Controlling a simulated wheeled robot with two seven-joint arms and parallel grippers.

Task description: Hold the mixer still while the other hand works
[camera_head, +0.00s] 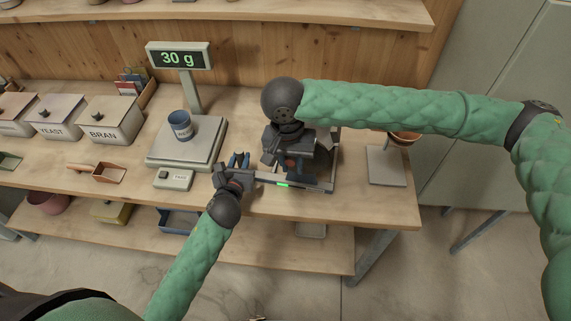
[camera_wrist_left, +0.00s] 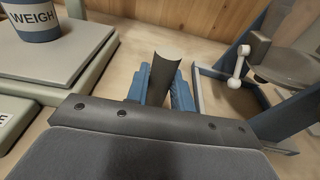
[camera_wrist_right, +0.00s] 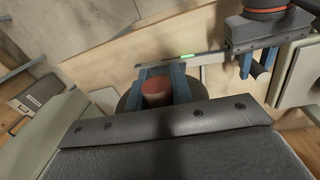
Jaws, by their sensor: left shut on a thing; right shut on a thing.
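The mixer (camera_head: 325,165) stands near the table's front edge, a grey drum in a metal frame with a green light on its front bar. My left gripper (camera_head: 238,162) is at its left side. In the left wrist view my left gripper (camera_wrist_left: 160,88) is shut on a dark grey upright handle (camera_wrist_left: 165,72), with the mixer frame (camera_wrist_left: 197,88) to the right. My right gripper (camera_head: 291,164) is over the mixer. In the right wrist view its blue fingers (camera_wrist_right: 160,88) are shut on a reddish-brown knob (camera_wrist_right: 155,92) above the dark drum. My right wrist hides much of the mixer.
A scale (camera_head: 185,152) reading 30 g carries a blue WEIGH cup (camera_head: 181,125) left of the mixer. A small TARE box (camera_head: 173,180) stands before it. Labelled bins, including BRAN (camera_head: 112,122), are at left. A grey plate stand (camera_head: 386,167) is at right.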

